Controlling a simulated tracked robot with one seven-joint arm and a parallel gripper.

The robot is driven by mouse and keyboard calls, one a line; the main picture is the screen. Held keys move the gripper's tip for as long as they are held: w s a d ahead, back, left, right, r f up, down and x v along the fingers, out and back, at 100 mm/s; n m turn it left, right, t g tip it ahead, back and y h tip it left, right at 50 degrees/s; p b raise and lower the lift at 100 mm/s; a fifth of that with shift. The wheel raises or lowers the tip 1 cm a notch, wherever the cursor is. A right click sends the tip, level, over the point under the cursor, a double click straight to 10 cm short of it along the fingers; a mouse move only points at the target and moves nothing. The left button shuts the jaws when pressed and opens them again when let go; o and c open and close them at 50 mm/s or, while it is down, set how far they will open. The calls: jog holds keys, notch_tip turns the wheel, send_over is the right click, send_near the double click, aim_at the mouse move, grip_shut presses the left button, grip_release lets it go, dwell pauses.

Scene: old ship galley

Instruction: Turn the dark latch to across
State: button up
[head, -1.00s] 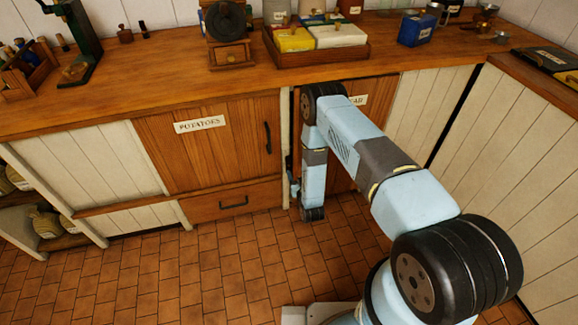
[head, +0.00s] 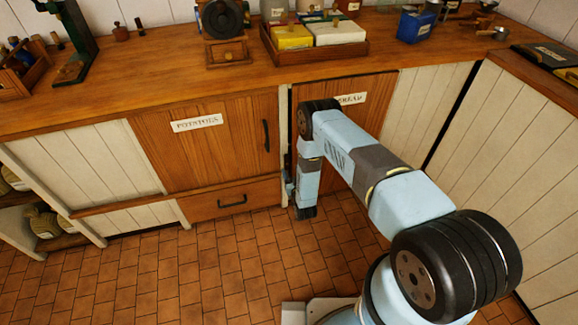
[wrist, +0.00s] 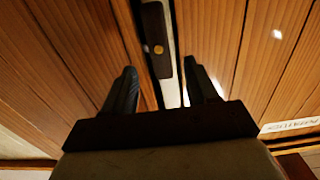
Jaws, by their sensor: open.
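The dark latch (wrist: 154,25) shows in the wrist view as a dark bar with a brass-coloured screw. It lies lengthwise along the pale post (wrist: 174,75) between two wooden doors. My gripper (wrist: 160,68) is open, with one dark finger on each side of the post. The latch is ahead of and between the fingertips in the picture; I cannot tell whether they touch it. Nothing is seen held. In the head view my arm reaches down in front of the "bread" door (head: 376,98). The latch is not clear there, and the gripper is mostly hidden.
The "potatoes" door (head: 205,150), with a dark handle (head: 266,136), is left of the post. A drawer (head: 222,203) is below it. The wooden counter (head: 150,85) above carries a tray (head: 318,55), a grinder (head: 226,45) and a blue tin (head: 415,26). The tiled floor is clear.

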aim_at(287, 162)
jog(key=shift+x, duration=2.45)
jog(key=c, duration=1.1)
jog(key=shift+o, duration=0.2)
